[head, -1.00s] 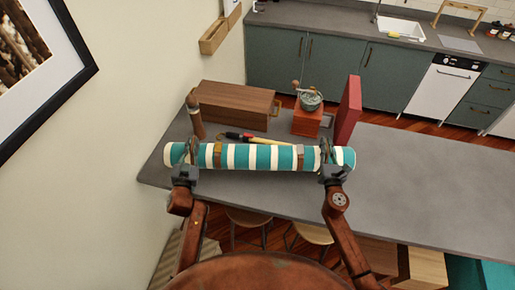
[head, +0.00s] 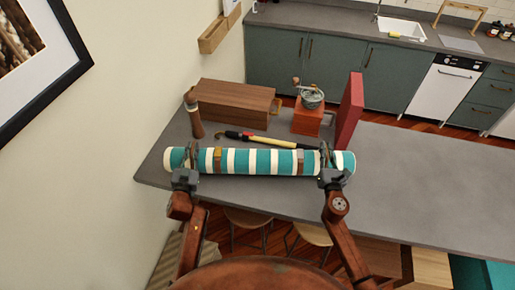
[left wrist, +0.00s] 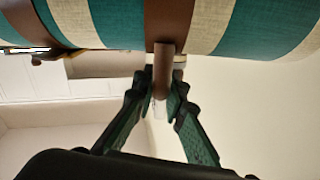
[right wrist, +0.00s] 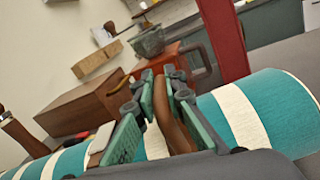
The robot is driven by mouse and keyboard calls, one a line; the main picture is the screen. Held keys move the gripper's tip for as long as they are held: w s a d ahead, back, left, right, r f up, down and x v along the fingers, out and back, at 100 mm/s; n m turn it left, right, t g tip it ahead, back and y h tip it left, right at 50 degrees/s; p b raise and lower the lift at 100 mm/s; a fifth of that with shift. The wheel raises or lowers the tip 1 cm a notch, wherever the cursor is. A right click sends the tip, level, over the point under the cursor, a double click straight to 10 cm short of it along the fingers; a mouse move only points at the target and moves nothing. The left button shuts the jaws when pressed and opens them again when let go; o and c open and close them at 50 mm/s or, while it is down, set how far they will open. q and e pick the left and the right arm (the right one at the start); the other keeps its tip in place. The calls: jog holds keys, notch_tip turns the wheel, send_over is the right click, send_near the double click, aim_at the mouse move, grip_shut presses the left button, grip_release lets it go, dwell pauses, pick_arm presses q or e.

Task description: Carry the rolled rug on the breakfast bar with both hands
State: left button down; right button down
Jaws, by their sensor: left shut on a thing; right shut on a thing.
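The rolled rug (head: 240,161) has teal and cream stripes and lies crosswise over the near part of the breakfast bar (head: 420,180) in the head view. Two brown straps go around it, with brown handles. My left gripper (head: 191,153) is shut on the handle near its left end; the left wrist view shows the brown handle (left wrist: 162,70) between the fingers. My right gripper (head: 326,155) is shut on the handle near its right end; the right wrist view shows that curved handle (right wrist: 172,120). I cannot tell whether the rug touches the bar top.
Behind the rug are a pepper mill (head: 194,115), a wooden box (head: 232,101), a yellow-and-black tool (head: 252,138), an orange grinder base (head: 307,120) and a tall red slab (head: 350,110). The bar's right side is bare. A wall with a picture frame (head: 85,55) is at left.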

pick_arm(q)
jog(key=shift+d+f+b, duration=0.15)
jog(key=shift+f+b, duration=0.4)
jog(key=shift+b, duration=0.1)
pick_arm(e)
jog(key=shift+f, duration=0.55)
pick_arm(q)
jog(key=c, duration=2.3)
grip_release()
jog(key=shift+f, duration=0.15)
pick_arm(e)
jog(key=c, duration=2.3)
grip_release()
jog(key=shift+f, duration=0.1)
pick_arm(q)
jog(key=o, duration=0.3)
jog(key=shift+s, duration=0.15)
pick_arm(e)
jog(key=o, duration=0.3)
jog(key=shift+s, duration=0.15)
pick_arm(q)
jog(key=shift+o, duration=0.2)
